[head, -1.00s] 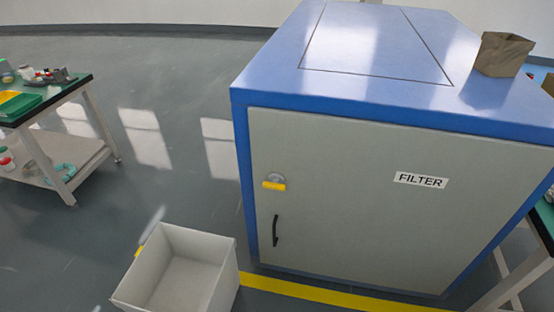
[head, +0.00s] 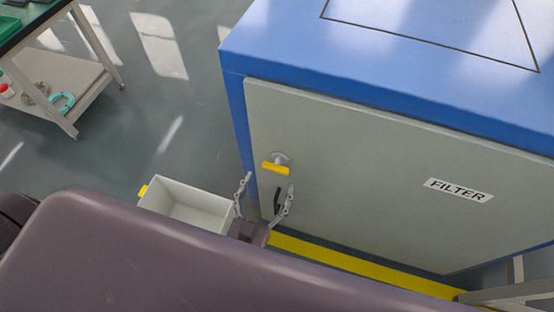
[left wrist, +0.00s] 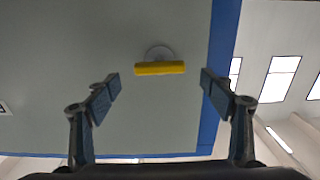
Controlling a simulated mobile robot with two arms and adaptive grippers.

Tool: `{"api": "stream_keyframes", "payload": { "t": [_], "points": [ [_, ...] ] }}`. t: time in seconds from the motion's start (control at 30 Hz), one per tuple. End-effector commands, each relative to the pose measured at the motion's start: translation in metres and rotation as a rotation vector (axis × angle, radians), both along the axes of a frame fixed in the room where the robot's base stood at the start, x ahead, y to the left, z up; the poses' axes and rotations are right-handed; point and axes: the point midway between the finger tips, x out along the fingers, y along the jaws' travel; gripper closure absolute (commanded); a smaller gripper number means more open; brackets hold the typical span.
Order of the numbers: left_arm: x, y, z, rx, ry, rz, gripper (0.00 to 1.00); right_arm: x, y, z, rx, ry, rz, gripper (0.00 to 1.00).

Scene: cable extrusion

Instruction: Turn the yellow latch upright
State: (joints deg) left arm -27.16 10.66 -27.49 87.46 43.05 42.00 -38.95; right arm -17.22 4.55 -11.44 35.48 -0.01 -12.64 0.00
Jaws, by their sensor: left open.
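The yellow latch (head: 276,168) lies horizontal on a round grey mount on the grey door (head: 350,170) of the blue cabinet. In the left wrist view the latch (left wrist: 160,68) appears between and beyond my open fingers, apart from both. My left gripper (head: 265,192) is open and empty, in front of the door and just below the latch in the head view. It also shows in the left wrist view (left wrist: 160,86). My arm hides the lower part of the scene. My right gripper is not in view.
A white bin (head: 190,204) with a yellow grip stands on the floor to the left. A table (head: 62,70) is at the upper left. The floor between table and cabinet is clear.

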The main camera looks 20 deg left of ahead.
Motion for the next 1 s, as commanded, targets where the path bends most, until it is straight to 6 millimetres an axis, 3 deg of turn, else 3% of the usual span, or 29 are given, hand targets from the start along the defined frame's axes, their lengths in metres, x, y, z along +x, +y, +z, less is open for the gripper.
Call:
{"api": "stream_keyframes", "payload": {
  "t": [0.13, 0.3, 0.5, 0.7, 1.0],
  "points": [
    [0.027, -0.001, 0.002, 0.0, -0.002, -0.001, 0.25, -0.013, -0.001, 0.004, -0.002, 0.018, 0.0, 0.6],
    [0.049, -0.002, 0.001, 0.001, 0.0, -0.001, 0.25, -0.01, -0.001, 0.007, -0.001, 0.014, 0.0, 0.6],
    [0.059, -0.003, 0.0, 0.001, 0.002, -0.002, 0.25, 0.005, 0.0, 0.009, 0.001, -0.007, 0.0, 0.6],
    [0.059, -0.003, 0.0, 0.001, 0.002, -0.002, 0.25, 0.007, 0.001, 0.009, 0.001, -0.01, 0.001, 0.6],
    [0.059, -0.003, 0.0, 0.001, 0.002, -0.002, 0.55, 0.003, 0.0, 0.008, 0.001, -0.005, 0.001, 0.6]
  ]
}}
